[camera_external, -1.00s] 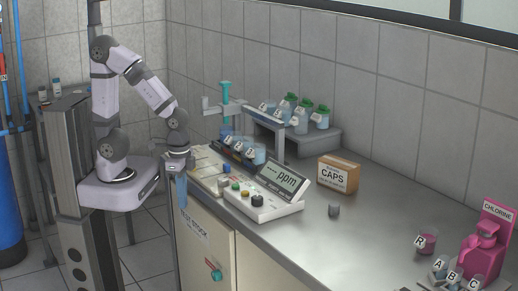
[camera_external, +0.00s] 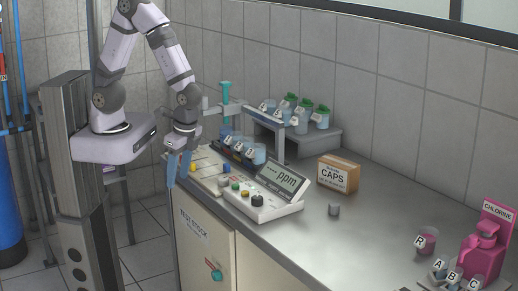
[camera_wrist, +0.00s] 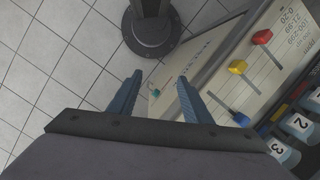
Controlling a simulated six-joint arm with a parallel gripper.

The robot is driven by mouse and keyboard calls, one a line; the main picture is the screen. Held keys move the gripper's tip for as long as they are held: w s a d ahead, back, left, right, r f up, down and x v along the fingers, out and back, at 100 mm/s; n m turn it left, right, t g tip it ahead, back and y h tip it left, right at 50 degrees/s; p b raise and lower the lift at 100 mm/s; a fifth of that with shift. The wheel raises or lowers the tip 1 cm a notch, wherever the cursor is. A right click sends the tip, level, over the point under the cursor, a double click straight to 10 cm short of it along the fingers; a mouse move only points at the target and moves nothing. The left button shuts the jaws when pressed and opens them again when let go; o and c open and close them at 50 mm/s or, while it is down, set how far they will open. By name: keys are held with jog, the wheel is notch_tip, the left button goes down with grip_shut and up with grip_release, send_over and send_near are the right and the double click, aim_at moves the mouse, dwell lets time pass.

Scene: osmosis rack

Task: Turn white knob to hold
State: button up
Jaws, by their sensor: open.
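The meter (camera_external: 278,208) with a "ppm" display lies on the bench. A small pale knob or button (camera_external: 224,180) stands at its left end; it may be the white knob, and its marking is too small to read. My gripper (camera_external: 179,168) points down, open and empty, left of the meter at the bench's front edge. In the wrist view the blue fingers (camera_wrist: 160,76) are apart over floor and cabinet. No white knob shows there.
A slider panel (camera_wrist: 270,85) has red (camera_wrist: 262,37), yellow (camera_wrist: 238,67) and blue (camera_wrist: 241,119) sliders. Numbered cups (camera_external: 240,148) stand behind it. A teal handle (camera_external: 215,274) is on the cabinet front. A CAPS box (camera_external: 338,175) and grey cap (camera_external: 334,209) lie right; bench around them is clear.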

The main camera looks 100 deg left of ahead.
aim_at(223, 178)
jog(key=w+m, duration=0.2)
jog(key=w, duration=0.1)
jog(key=w+a+r+m+y+p, duration=0.1)
jog(key=w+m, duration=0.1)
jog(key=w, duration=0.1)
jog(key=w+r+m+t+y, duration=0.1)
jog(key=w+m, duration=0.1)
jog(key=w, duration=0.1)
jog(key=shift+w+a+r+p, duration=0.25)
jog(key=shift+w+p, duration=0.05)
jog(key=shift+p, duration=0.1)
jog(key=shift+w+a+r+m+t+y, duration=0.15)
jog(key=shift+w+a+r+m+y, duration=0.2)
jog(key=shift+m, duration=0.8)
jog(key=shift+w+a+r+m+t+y, duration=0.15)
jog(key=shift+w+a+r+m, duration=0.35)
jog(key=shift+m, duration=0.6)
jog(key=shift+w+a+r+m+t+y, duration=0.1)
jog(key=shift+w+a+r+m+y, duration=0.35)
jog(key=shift+m, duration=0.7)
jog(key=shift+w+d+f, duration=0.1)
jog(key=shift+d+f, duration=0.1)
jog(key=shift+h, duration=0.25)
jog(key=shift+p+x, duration=0.75)
jog(key=shift+x, duration=2.9)
jog(key=shift+c, duration=0.4)
jog(key=c, duration=1)
